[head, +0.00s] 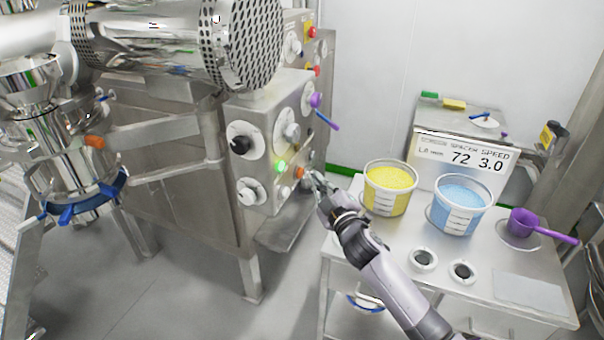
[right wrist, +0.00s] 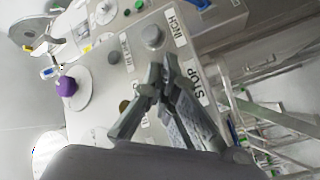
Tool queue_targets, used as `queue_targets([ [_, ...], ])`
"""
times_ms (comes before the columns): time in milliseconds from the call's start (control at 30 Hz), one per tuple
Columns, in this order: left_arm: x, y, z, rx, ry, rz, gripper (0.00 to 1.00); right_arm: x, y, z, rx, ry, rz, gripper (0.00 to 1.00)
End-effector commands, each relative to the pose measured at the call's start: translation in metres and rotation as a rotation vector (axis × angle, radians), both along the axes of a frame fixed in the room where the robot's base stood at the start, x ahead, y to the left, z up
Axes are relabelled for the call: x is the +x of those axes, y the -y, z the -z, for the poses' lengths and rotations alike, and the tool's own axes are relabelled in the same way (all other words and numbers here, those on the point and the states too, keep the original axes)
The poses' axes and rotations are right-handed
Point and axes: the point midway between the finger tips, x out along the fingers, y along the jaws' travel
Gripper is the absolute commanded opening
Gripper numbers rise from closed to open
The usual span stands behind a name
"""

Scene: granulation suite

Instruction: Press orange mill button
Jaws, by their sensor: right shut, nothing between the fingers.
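The mill's control panel (head: 262,125) is a steel box with several knobs and buttons. The small orange button (head: 300,173) is low on its face, just right of a lit green button (head: 280,166). My right gripper (head: 314,177) is shut and empty, its tips just right of the orange button. I cannot tell whether they touch the panel. In the right wrist view the shut fingertips (right wrist: 160,75) are in front of the panel, near the labels STOP and INCH. The orange button is not clearly visible there. My left gripper is not in view.
A steel cart (head: 400,242) on the right holds a yellow-filled tub (head: 389,198), a blue-filled tub (head: 458,215) and a purple scoop (head: 522,222). A purple-headed knob (head: 316,100) sticks out above the gripper.

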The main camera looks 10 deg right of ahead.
Motion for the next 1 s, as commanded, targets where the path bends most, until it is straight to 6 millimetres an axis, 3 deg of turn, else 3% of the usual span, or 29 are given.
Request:
queue_targets([
  [1000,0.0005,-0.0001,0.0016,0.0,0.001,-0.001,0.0,0.0049,-0.0074,-0.0003,0.0,0.0,0.0,0.0],
])
